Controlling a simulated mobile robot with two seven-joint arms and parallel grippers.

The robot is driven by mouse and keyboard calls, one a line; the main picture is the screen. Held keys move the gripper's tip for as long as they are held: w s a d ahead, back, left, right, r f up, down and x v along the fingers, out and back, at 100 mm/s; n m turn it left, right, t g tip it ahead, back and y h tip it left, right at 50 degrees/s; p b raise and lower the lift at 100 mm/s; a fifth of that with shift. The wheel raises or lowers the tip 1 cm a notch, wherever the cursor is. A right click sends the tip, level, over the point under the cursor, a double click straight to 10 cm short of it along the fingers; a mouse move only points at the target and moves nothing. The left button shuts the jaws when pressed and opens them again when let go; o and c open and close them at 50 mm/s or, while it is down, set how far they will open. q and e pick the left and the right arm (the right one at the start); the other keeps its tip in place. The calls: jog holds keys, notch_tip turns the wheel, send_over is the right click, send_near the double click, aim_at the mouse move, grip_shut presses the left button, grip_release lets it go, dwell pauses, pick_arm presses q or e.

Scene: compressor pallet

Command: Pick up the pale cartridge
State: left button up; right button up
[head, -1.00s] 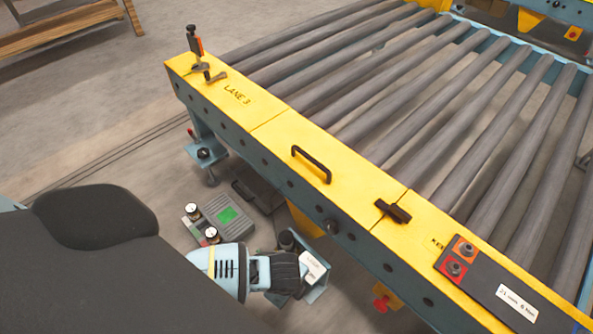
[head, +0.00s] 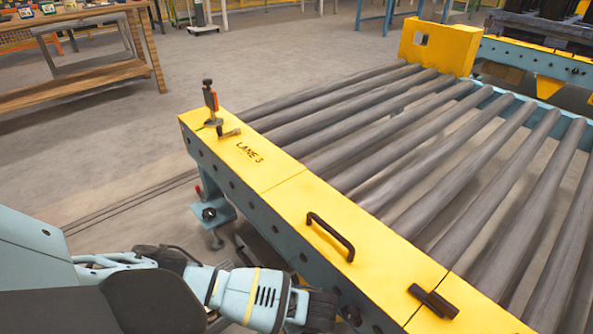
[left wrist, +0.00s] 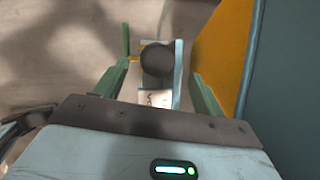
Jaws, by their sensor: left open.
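In the left wrist view my left gripper (left wrist: 166,80) is open, with its greenish fingers on either side of a dark round cap (left wrist: 156,60) and a pale labelled block (left wrist: 155,97). I cannot tell whether the pale block is the cartridge itself or part of its holder, or whether either finger touches it. In the head view my left gripper (head: 319,312) is low beside the conveyor's blue side rail, its fingertips hidden or cut off. No cartridge shows in the head view. My right gripper is in neither view.
The conveyor's yellow rail (head: 285,195), marked LANE 3, has a black handle (head: 331,236) and a clamp (head: 211,105) on top. Grey rollers (head: 410,140) lie beyond. A wooden bench (head: 75,50) stands far left. The floor between is open.

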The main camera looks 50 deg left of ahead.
pick_arm(q)
jog(key=shift+a+f, duration=0.25)
jog(key=shift+f, duration=0.35)
jog(key=shift+w, duration=0.1)
jog(key=shift+a+f+b, duration=0.15)
jog(key=shift+f+b, duration=0.4)
jog(key=b+x, duration=0.2)
jog(key=x, duration=0.1)
jog(key=shift+f, duration=0.25)
jog(key=shift+a+f+b, duration=0.2)
jog(key=shift+f+b, duration=0.05)
jog(key=shift+b, duration=0.05)
jog(key=shift+c, duration=0.3)
jog(key=c, duration=1)
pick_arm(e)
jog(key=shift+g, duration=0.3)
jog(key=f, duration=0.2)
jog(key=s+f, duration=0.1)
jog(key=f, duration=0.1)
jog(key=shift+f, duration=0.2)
pick_arm(q)
jog(key=shift+r, duration=0.1)
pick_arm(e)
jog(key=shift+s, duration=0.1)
